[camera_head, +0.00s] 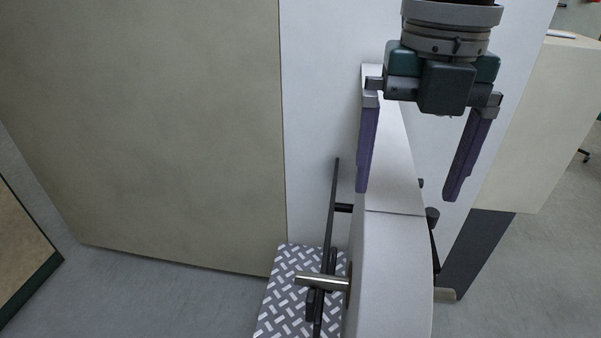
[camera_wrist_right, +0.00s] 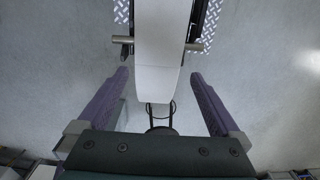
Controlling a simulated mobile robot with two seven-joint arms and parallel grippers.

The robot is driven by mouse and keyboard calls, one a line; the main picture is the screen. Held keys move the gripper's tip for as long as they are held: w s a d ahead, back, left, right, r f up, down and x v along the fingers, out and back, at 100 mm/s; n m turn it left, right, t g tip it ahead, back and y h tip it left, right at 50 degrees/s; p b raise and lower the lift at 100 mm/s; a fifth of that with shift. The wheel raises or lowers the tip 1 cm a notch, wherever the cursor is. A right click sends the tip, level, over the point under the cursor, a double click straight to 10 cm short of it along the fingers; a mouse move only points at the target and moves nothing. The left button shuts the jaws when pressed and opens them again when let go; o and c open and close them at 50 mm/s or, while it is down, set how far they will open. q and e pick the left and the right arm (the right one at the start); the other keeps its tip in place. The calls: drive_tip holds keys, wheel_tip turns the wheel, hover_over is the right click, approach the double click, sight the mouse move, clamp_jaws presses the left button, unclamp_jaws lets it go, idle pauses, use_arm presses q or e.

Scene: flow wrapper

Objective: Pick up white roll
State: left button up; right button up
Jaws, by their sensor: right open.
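The white roll (camera_head: 392,275) is seen edge-on in the head view, upright at the lower middle, with a metal spindle (camera_head: 322,282) sticking out on its left. A pale strip (camera_head: 392,160) runs up from it toward the machine. My right gripper (camera_head: 407,194) is open and empty above the roll, pointing down, its purple fingers spread wider than the roll. One finger is near the strip's left edge, the other is off to its right. In the right wrist view the white roll (camera_wrist_right: 158,45) shows ahead, between the lines of the open fingers. My left gripper is not in view.
A thin dark disc or plate (camera_head: 331,225) stands edge-on just left of the roll. A large beige panel (camera_head: 150,120) fills the left side. A patterned metal plate (camera_head: 285,295) lies below. Dark rods or knobs (camera_head: 432,217) stick out right of the roll.

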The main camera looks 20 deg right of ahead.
sight(395, 214)
wheel_tip(395, 214, down, 7)
drive_tip(key=shift+a+f+p, duration=0.1)
drive_tip(key=shift+p, duration=0.4)
drive_tip(key=shift+c, duration=0.4)
drive_tip(key=c, duration=1.5)
drive_tip(key=shift+w+r, duration=0.1)
drive_tip(key=shift+r, duration=0.1)
clamp_jaws()
drive_tip(key=shift+r, duration=0.1)
